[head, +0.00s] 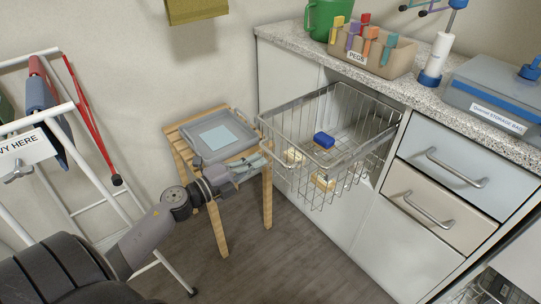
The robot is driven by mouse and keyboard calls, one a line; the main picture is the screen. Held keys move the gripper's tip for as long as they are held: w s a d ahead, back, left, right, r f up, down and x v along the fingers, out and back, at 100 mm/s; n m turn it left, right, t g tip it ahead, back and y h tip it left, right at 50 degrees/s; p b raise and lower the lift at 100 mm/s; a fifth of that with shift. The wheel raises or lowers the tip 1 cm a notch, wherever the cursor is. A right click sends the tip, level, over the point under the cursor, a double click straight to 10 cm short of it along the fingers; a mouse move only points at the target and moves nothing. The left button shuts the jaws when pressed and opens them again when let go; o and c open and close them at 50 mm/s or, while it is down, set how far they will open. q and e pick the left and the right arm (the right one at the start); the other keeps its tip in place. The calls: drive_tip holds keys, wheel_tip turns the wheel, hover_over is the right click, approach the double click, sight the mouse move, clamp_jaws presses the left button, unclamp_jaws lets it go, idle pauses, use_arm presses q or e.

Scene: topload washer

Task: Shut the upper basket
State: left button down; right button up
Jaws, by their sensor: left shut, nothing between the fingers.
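The upper basket (297,174) is a wire basket pulled well out of the white cabinet, below the counter. My left gripper (262,160) is shut and empty, close to the basket's front left corner. I cannot tell whether its fingertips touch the wire. My right gripper is not in view.
A wooden stand (267,199) with a grey tray (188,145) stands left of the basket. The speckled counter (286,33) carries a peg box (389,58) and a storage box (477,100). Two drawers (447,165) are closed at right. A white drying rack (90,140) stands at left.

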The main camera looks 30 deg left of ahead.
sight(278, 150)
use_arm(q)
drive_tip(key=x, duration=0.5)
drive_tip(key=shift+w, duration=0.1)
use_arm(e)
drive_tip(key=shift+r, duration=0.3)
use_arm(q)
drive_tip(key=shift+w, duration=0.15)
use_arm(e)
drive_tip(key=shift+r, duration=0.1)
